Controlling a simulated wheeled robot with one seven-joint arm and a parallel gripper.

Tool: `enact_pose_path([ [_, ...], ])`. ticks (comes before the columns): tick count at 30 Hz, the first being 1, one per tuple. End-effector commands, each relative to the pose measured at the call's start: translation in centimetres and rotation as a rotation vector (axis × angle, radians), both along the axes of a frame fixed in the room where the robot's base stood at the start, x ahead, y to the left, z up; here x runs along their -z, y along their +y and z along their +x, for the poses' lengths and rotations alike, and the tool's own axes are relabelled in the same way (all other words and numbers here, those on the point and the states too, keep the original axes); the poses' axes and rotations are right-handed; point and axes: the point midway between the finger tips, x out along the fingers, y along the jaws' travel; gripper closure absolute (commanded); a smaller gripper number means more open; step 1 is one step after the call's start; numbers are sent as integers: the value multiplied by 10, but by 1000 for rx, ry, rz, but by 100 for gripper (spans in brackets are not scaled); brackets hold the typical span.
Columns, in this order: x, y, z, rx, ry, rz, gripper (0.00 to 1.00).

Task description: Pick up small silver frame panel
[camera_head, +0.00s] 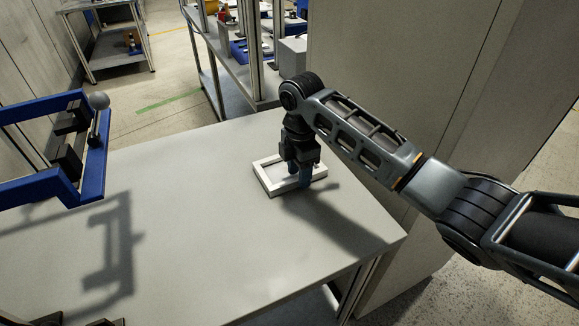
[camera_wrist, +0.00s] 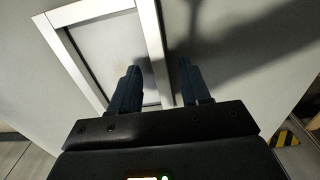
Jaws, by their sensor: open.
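The small silver frame panel (camera_head: 261,180) lies flat on the grey table, a rectangular frame around an open middle. My gripper (camera_head: 299,173) is over its right part, pointing down, and hides some of it. In the wrist view the frame panel (camera_wrist: 153,45) fills the upper left. My open gripper (camera_wrist: 159,68) has one finger over the frame's inside and the other outside it, with the right-hand bar between them. I cannot tell how far the fingertips are above the table, and no contact with the bar is visible.
A blue bracket structure (camera_head: 95,150) stands at the left, casting a shadow. A tall grey panel (camera_head: 400,90) rises behind the arm. Shelving with blue bins (camera_head: 240,50) stands behind.

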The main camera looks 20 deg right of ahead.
Motion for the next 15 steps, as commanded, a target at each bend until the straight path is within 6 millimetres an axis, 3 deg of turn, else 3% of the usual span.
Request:
enact_pose_path([
  [9, 7, 0, 0, 0, 0, 0, 53],
  [15, 6, 0, 0, 0, -1, 0, 72],
])
